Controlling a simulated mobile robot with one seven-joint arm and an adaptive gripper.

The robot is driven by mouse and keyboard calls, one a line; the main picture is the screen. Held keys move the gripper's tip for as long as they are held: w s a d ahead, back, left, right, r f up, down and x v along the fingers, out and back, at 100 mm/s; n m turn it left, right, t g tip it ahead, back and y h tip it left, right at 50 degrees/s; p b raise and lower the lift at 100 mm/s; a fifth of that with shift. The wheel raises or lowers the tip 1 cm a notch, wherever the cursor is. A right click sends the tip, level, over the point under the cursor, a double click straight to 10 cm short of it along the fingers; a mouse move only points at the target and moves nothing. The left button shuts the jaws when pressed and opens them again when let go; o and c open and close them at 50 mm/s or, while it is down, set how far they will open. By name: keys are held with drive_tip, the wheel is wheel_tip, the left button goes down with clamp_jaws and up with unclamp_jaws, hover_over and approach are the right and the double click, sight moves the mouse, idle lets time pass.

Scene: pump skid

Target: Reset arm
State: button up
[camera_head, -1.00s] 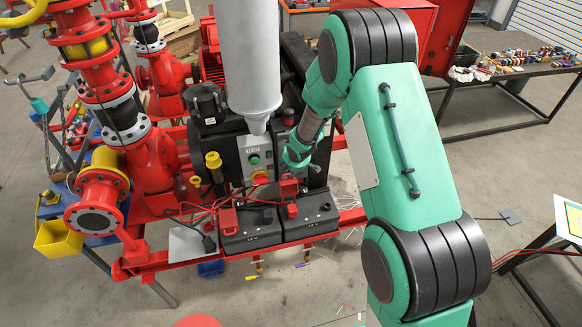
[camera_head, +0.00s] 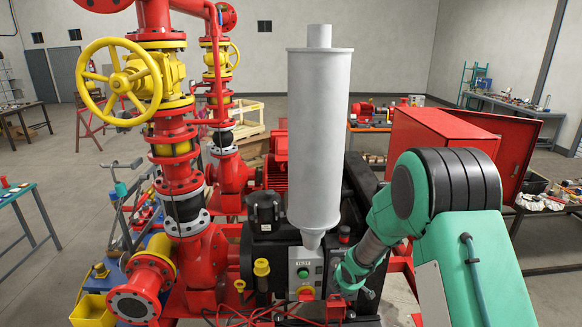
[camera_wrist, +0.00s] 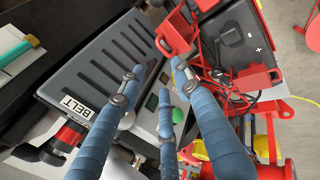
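My green arm (camera_head: 450,200) reaches in from the right in the head view, its wrist bent down beside the pump skid. My gripper (camera_wrist: 158,80) shows in the wrist view as several blue jointed fingers, spread apart with nothing between them. In the head view the fingertips are hidden or too small to tell. The control box panel (camera_head: 305,272) stands below the grey cylinder (camera_head: 320,140), just left of my wrist.
A yellow handwheel (camera_head: 120,82) and red pipes stand at left. An open red cabinet (camera_head: 440,130) is behind my arm. A black battery (camera_wrist: 240,40) with red clamps and cables lies close to my fingers. Tables stand farther off on open floor.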

drive_tip(key=s+d+r+m+h+b, duration=0.15)
drive_tip(key=s+r+m+b, duration=0.85)
drive_tip(key=s+r, duration=1)
drive_tip(key=s+a+m+y+b, duration=0.1)
drive_tip(key=s+m+b, duration=0.6)
drive_tip(key=s, duration=2)
drive_tip(key=shift+s+a+f+m+y+b, duration=0.2)
drive_tip(key=shift+a+f+m+y+b, duration=0.2)
drive_tip(key=shift+a+b, duration=0.5)
